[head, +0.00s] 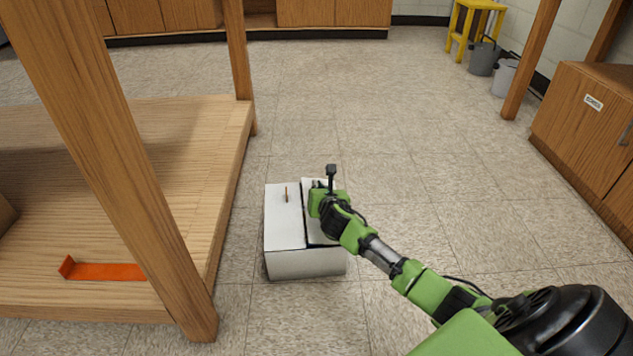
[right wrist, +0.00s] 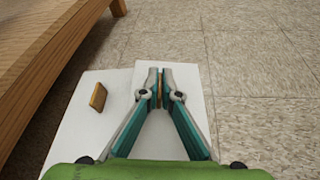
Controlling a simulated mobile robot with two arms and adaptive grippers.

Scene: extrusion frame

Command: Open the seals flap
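A white box (head: 305,264) stands on the floor. Its top has two white flaps side by side. The left flap (head: 281,222) lies flat with a small brown tab (head: 286,195), which also shows in the right wrist view (right wrist: 97,97). The right flap (right wrist: 197,82) is under my right gripper (right wrist: 160,80); a dark gap runs along the seam between the flaps. My right gripper's fingers are closed around a thin brown tab on the right flap. In the head view my gripper and arm hide much of that flap. No seals label is readable. My left gripper is out of view.
A wooden shelf unit (head: 229,160) with upright posts stands close left of the box, an orange piece (head: 108,271) on its board. A wooden cabinet (head: 588,120) stands at the right. Buckets (head: 484,60) and a yellow stool (head: 468,24) are far back. The floor behind the box is clear.

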